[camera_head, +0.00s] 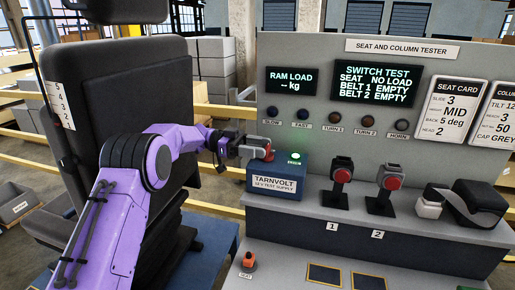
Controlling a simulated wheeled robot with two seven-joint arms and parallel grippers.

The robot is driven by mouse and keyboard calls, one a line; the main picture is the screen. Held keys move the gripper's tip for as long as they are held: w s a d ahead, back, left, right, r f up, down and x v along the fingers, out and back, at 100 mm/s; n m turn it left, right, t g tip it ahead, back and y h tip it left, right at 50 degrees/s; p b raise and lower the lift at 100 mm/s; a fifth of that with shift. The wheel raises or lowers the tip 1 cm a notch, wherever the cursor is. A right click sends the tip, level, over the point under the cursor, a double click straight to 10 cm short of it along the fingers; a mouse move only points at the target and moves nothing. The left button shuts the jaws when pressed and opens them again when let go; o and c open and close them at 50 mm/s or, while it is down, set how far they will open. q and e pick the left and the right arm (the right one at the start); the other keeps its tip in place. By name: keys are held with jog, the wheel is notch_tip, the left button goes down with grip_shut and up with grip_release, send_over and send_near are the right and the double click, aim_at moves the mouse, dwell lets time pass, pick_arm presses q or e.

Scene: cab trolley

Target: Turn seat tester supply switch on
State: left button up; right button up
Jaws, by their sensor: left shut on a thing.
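The seat tester supply is a small blue box (272,179) labelled TARNVOLT 12 V TEST SUPPLY, at the left end of the tester's shelf. A red switch (267,152) stands on its top, and a green light (294,157) beside it is lit. My left gripper (262,150) reaches in from the left, shut on the red switch. Its fingers partly hide the switch. My right gripper is out of view.
The SEAT AND COLUMN TESTER panel (400,52) rises behind the box. Two red-buttoned buckles (340,178) stand to the right, with a black belt unit (475,205) beyond. A black seat (105,95) stands left, behind my arm. A small orange-topped SEAT plug (248,261) is in front.

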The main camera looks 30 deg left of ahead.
pick_arm(q)
jog(key=o, duration=1)
jog(key=shift+d, duration=0.1)
jog(key=shift+o, duration=0.2)
jog(key=shift+d, duration=0.1)
jog(key=shift+r, duration=0.2)
notch_tip(320, 180, up, 3)
jog(key=shift+f+b, duration=0.1)
jog(key=shift+b, duration=0.35)
jog(key=s+d+r+b, duration=0.4)
jog(key=s+d+r, duration=0.2)
jog(key=s+r, duration=0.3)
jog(key=s, duration=0.3)
jog(key=shift+s+d+r, duration=0.2)
jog(key=shift+d+r, duration=0.05)
jog(key=shift+r, duration=0.15)
